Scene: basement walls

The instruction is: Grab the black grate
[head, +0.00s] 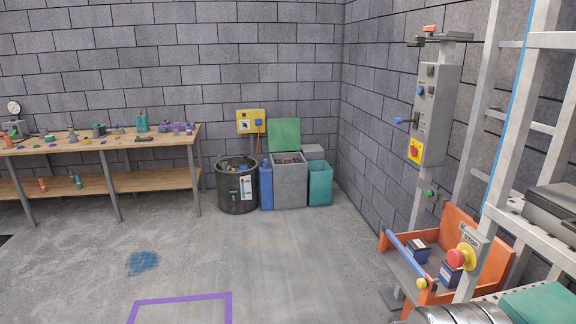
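I cannot make out a black grate for certain. A small dark patch (5,239) lies on the floor at the left edge, cut off by the frame, and I cannot tell what it is. A black round bin (238,196) with a white label stands by the back wall, with mixed small items in its top. My gripper is not in view.
A wooden workbench (95,141) with small items stands at the left. A grey bin with a raised green lid (284,135) and a teal bin (320,184) stand near the corner. An orange tray (462,226) and metal frame fill the right.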

